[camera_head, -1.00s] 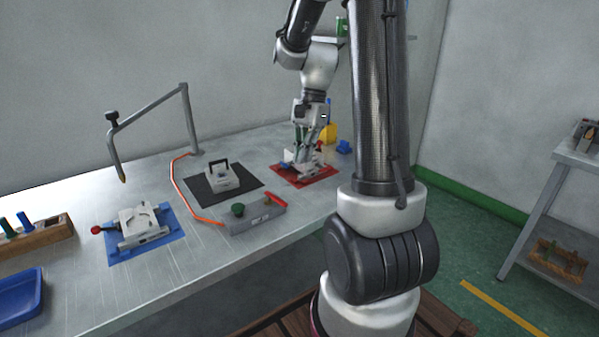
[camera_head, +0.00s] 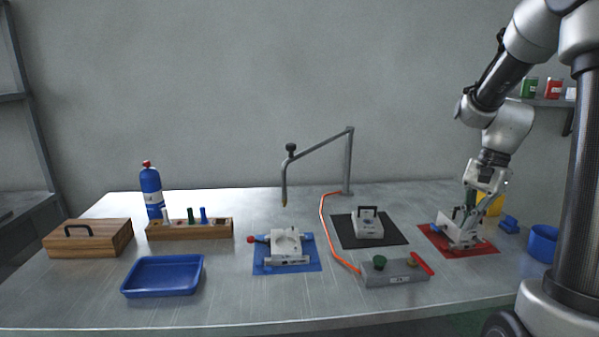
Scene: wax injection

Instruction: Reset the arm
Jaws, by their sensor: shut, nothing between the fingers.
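My gripper (camera_head: 463,217) is at the right end of the metal workbench, pointing down. It is close above or among a grey-white fixture (camera_head: 462,236) on the red mat (camera_head: 483,250). My arm comes down to it from the upper right. The fingers overlap the fixture and a green part in the picture, so I cannot tell whether they touch it. The fingers are shut with nothing held.
Left of it are the black mat (camera_head: 395,240) with a white block, a grey control box (camera_head: 395,273), a blue mat (camera_head: 315,265) with a clamp fixture, and an angled nozzle stand (camera_head: 348,165). A blue tray (camera_head: 163,290), wooden rack (camera_head: 185,233) and wooden box (camera_head: 90,238) stand farther left.

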